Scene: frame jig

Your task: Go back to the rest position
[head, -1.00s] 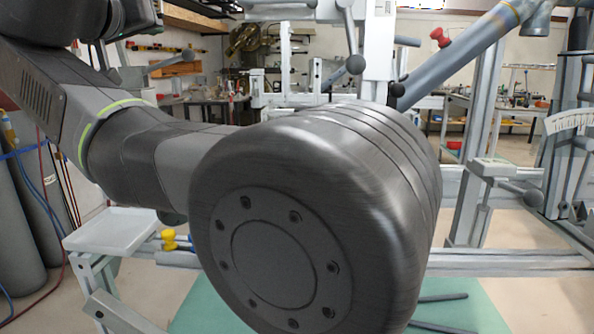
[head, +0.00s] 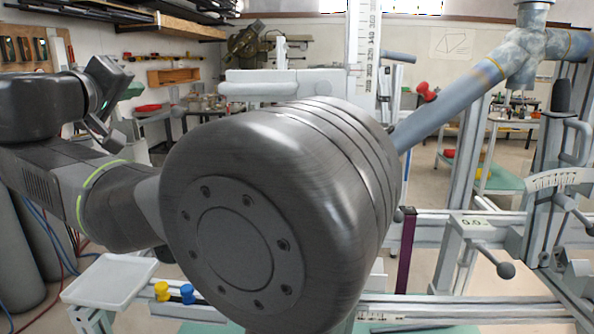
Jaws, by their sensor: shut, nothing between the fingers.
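My gripper (head: 108,126) is at the upper left of the head view, at the end of my folded arm. It is small and dark here, and its fingers point down toward the workbench behind. It looks shut with nothing held. My own large dark arm joint fills the middle of the view and hides much of the jig behind it.
The frame jig has a grey-blue tube (head: 455,100) clamped at the right, with a red knob (head: 426,90) beside it. A white tray (head: 110,279) stands at the lower left, next to yellow (head: 162,291) and blue (head: 187,294) pieces. Gas cylinders (head: 22,262) stand at the far left.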

